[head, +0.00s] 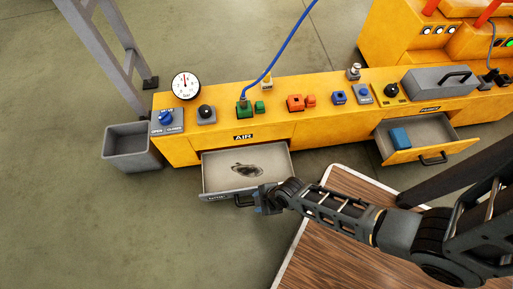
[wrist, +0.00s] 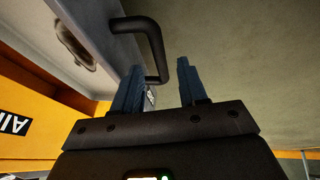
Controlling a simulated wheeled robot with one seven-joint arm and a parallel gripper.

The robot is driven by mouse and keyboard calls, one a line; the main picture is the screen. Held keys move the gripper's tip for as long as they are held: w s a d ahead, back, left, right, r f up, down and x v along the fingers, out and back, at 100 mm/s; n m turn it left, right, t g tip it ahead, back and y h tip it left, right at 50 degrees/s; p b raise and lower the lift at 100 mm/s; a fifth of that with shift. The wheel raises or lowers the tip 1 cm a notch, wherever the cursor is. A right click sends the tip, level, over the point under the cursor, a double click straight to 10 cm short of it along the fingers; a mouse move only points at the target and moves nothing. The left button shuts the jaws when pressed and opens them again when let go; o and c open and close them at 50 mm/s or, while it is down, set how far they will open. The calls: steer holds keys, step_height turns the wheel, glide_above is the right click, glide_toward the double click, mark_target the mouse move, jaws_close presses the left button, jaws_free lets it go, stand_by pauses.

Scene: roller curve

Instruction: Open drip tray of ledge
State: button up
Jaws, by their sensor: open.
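The yellow ledge (head: 310,117) runs across the head view with a black AIR label. The drip tray (head: 220,178), a grey drawer under that label, stands pulled out, and a dark stain shows on its floor. My gripper (head: 262,198) is at the tray's front by its dark handle (head: 243,201). In the wrist view my gripper (wrist: 158,85) has its two blue fingers apart, with the end of the black handle (wrist: 155,45) in line with the gap between them. I cannot tell whether the fingers touch the handle.
A second drawer (head: 434,146) with a blue block (head: 400,138) stands open at the right. A grey bin (head: 130,147) stands at the ledge's left end. A wood-patterned platform (head: 325,250) lies below my arm.

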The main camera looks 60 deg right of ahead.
steer(key=p+v, duration=0.1)
steer(key=v, duration=0.4)
steer(key=shift+r+p, duration=0.15)
steer(key=shift+p, duration=0.25)
steer(key=s+r+m+t+h, duration=0.1)
steer(key=s+r+m+t, duration=0.15)
steer(key=r, duration=0.65)
steer(key=s+r+m+t, duration=0.2)
steer(key=s+r, duration=0.2)
steer(key=r, duration=0.5)
step_height(320, 180, up, 51)
steer(key=s+a+m+t+p, duration=0.1)
steer(key=t+p, duration=0.4)
steer(key=p, duration=1.9)
steer(key=s+m, duration=0.1)
steer(key=m, duration=0.1)
steer(key=shift+s+a+r+m, duration=0.2)
steer(key=shift+s+r+m, duration=0.05)
steer(key=shift+s+m, duration=0.15)
